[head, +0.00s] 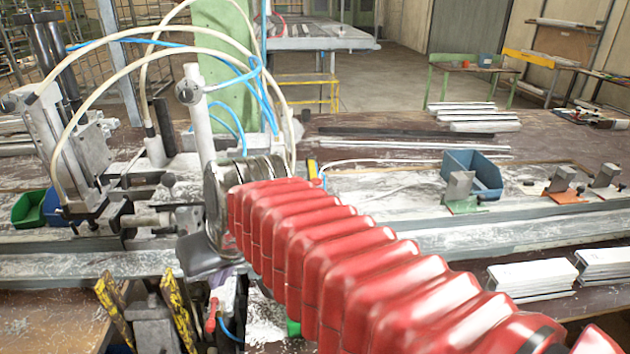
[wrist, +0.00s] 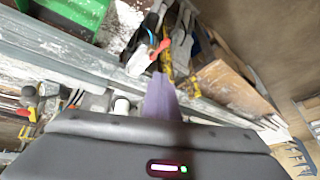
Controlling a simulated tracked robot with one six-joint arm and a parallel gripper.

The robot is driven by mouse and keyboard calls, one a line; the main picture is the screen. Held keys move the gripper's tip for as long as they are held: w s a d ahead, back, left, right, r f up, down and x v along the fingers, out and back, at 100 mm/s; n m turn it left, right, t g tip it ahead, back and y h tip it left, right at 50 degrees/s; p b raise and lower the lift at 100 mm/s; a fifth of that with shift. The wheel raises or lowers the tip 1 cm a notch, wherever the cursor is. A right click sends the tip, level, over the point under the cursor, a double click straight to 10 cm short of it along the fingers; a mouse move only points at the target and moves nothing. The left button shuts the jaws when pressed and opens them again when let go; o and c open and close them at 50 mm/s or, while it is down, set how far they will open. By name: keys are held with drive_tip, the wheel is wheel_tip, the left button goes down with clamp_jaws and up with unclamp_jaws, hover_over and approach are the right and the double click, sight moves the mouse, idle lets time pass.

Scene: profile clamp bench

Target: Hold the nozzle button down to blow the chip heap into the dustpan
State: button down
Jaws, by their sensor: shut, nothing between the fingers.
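Pale chips (wrist: 127,22) lie beside a green pan (wrist: 75,12), which looks like the dustpan. My arm hides most of the pan in the head view, leaving a green sliver (head: 293,328).
Worn yellow bars (head: 181,311) stand left of the nozzle. A grey clamp machine (head: 70,145) with looping hoses stands at the left. A blue bin (head: 474,172) and small stops stand on the bench at the right. White profiles (head: 530,278) are stacked at the front right.

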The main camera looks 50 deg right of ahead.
drive_tip(key=w+d+r+m, duration=0.2)
drive_tip(key=w+d+r, duration=0.2)
drive_tip(key=w+d, duration=0.25)
wheel_tip(320, 180, up, 7)
drive_tip(key=m+t+h, duration=0.1)
drive_tip(key=m+t, duration=0.2)
drive_tip(key=m, duration=0.3)
hover_over(319, 182)
drive_tip(key=shift+f, duration=0.1)
drive_tip(key=shift+f, duration=0.15)
drive_tip(key=shift+f, duration=4.3)
drive_tip(key=shift+f, duration=0.1)
drive_tip(key=shift+f, duration=0.25)
drive_tip(key=shift+f, duration=0.6)
